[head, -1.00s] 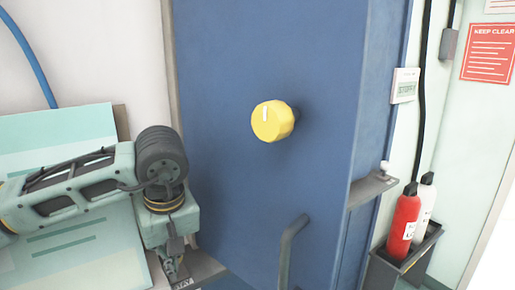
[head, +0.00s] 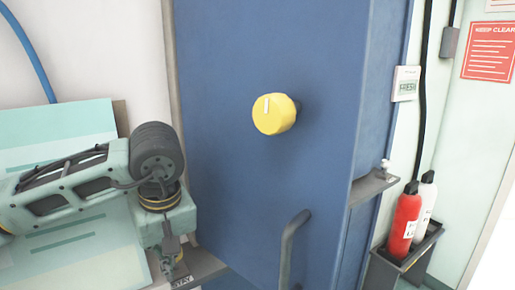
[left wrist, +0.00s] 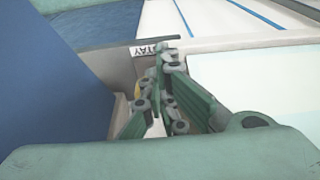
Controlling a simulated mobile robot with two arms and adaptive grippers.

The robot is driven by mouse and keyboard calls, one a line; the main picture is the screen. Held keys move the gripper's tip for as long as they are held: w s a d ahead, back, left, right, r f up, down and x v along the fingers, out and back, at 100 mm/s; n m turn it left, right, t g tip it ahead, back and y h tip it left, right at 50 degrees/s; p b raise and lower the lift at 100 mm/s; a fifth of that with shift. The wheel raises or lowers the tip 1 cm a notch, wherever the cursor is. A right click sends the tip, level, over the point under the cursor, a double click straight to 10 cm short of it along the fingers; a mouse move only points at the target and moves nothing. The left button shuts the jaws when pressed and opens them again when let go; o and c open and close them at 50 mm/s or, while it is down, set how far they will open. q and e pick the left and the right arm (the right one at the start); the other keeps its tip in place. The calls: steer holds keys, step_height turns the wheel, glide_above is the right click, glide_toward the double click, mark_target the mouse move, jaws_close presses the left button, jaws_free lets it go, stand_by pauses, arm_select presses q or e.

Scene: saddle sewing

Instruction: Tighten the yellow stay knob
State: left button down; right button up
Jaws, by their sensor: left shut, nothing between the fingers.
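A round yellow knob (head: 274,114) with a white mark sits on the blue panel (head: 230,170) in the head view, well apart from my left gripper. My left gripper (head: 172,268) points down at lower left, beside the panel's edge, above a grey ledge with a label reading STAY (head: 181,282). In the left wrist view its fingers (left wrist: 167,58) are shut and empty, close to that STAY label (left wrist: 150,48). A small yellow patch (left wrist: 137,89) shows beside the fingers; they hide most of it, so I cannot tell its shape or whether they touch it. My right gripper is out of view.
A dark handle (head: 289,250) sticks out low on the blue panel. A grey shelf (head: 372,188) and red and white bottles (head: 405,225) in a holder stand at right. A small display (head: 406,87) hangs on the wall. Pale green boards (head: 60,130) lie behind my left arm.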

arm_select(q)
steer(key=w+p+v, duration=0.1)
steer(key=p+v, duration=0.2)
steer(key=v, duration=0.2)
steer(key=shift+a+r, duration=0.25)
steer(key=shift+r, duration=0.3)
